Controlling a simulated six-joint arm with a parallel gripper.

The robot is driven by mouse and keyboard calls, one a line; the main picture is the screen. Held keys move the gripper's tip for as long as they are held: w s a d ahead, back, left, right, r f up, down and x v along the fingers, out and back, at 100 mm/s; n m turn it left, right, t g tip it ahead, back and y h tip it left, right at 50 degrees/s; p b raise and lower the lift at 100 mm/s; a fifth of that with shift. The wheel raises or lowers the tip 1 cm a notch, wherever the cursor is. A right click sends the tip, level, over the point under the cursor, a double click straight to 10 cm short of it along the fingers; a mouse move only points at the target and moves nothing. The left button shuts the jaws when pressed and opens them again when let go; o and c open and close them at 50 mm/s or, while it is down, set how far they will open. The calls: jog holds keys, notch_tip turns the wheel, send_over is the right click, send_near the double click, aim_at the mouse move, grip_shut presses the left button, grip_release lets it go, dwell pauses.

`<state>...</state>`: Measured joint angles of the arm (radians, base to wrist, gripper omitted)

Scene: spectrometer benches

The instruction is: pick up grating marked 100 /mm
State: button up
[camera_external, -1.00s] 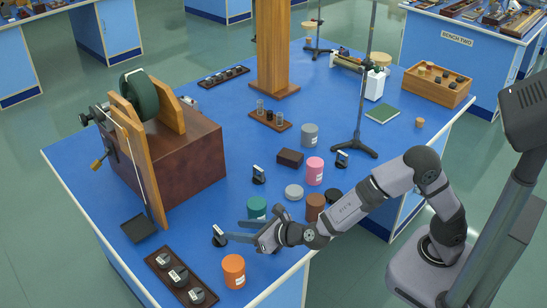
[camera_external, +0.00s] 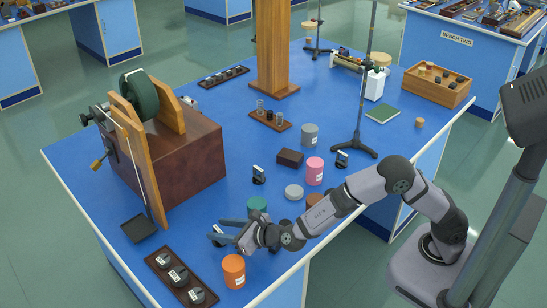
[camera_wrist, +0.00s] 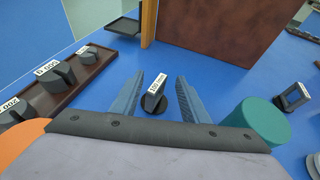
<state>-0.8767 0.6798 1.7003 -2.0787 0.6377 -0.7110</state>
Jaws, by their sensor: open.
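A small grating in a dark mount (camera_wrist: 154,99) stands upright on the blue bench, with a white label on top whose digits I cannot read for sure. My gripper (camera_wrist: 160,80) is open, its two fingers on either side of this grating with a gap to each. In the external view my gripper (camera_external: 223,230) is low over the front of the bench and partly hides this grating. Another dark-mounted grating (camera_wrist: 295,97) stands to the right in the wrist view. Similar mounts stand farther back in the external view, one near the middle (camera_external: 258,174) and one farther right (camera_external: 342,159).
A teal cylinder (camera_wrist: 258,122) stands close to the right finger. A dark tray (camera_wrist: 62,100) with labelled round pieces lies to the left. An orange cylinder (camera_external: 233,271) is at the bench's front. The large brown box (camera_external: 180,165) stands beyond, with bare bench before it.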

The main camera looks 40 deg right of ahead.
jog(key=shift+p+x, duration=0.8)
jog(key=shift+x, duration=1.8)
jog(key=shift+f, duration=0.1)
grip_shut()
